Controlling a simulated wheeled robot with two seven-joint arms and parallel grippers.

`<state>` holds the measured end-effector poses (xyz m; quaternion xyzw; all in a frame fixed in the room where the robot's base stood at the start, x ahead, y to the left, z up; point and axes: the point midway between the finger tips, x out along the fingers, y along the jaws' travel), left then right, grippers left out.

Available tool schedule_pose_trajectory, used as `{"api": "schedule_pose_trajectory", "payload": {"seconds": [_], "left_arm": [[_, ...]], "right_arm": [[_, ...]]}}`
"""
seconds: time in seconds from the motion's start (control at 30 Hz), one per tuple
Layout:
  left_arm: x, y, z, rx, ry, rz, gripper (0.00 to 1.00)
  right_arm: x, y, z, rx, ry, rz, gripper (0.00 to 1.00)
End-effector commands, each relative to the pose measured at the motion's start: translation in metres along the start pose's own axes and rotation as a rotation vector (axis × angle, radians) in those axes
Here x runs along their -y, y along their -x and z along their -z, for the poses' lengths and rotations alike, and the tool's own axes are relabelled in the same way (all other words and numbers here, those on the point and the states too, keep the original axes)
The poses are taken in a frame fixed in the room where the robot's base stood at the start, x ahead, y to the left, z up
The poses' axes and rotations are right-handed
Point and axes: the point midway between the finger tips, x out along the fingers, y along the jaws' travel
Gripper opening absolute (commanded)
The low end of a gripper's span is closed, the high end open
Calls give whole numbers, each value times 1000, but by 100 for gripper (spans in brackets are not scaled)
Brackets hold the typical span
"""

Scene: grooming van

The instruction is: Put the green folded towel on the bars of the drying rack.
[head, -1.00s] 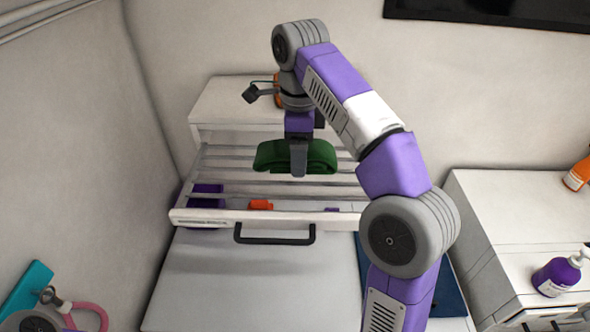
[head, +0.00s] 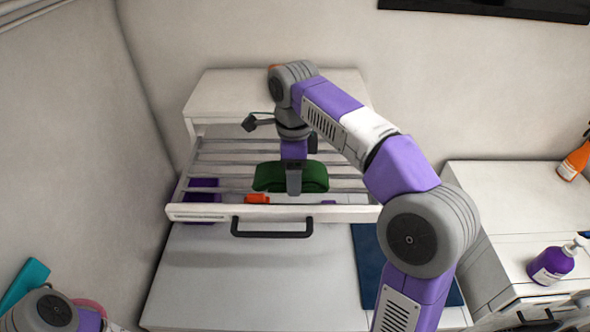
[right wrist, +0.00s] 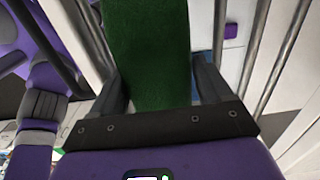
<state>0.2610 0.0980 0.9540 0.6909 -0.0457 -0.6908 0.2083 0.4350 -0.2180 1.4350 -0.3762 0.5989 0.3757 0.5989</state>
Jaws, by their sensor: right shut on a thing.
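The green folded towel (head: 316,177) is held by my right gripper (head: 294,182), over the front bars of the drying rack. The drying rack (head: 345,214) is a pulled-out white frame with grey bars and a black front handle. In the right wrist view the towel (right wrist: 150,50) fills the space between the two fingers, with rack bars (right wrist: 262,45) to either side. The towel is at or just above the bars; I cannot tell whether it touches them. My left gripper is out of view; only part of my left arm shows at the lower left.
Below the bars lie an orange item (head: 257,198) and a purple item (head: 203,190). A white counter (head: 510,190) on the right holds a purple pump bottle (head: 552,264) and an orange bottle (head: 574,162). A teal item (head: 25,282) is at lower left. The rear bars look bare.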

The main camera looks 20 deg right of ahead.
Motion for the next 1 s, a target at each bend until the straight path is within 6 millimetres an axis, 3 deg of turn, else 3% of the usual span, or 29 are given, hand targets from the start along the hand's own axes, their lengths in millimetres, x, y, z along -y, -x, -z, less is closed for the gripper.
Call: {"api": "schedule_pose_trajectory", "payload": {"seconds": [0.03, 0.07, 0.17, 0.57, 1.0], "left_arm": [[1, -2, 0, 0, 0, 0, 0], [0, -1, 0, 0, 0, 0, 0], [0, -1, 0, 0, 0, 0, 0], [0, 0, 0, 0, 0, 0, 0], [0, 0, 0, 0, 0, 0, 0]], "right_arm": [[0, -3, 0, 0, 0, 0, 43], [0, -2, 0, 0, 0, 0, 83], [0, -1, 0, 0, 0, 0, 98], [1, 8, 0, 2, 0, 3, 100], [1, 64, -1, 1, 0, 2, 100]]}}
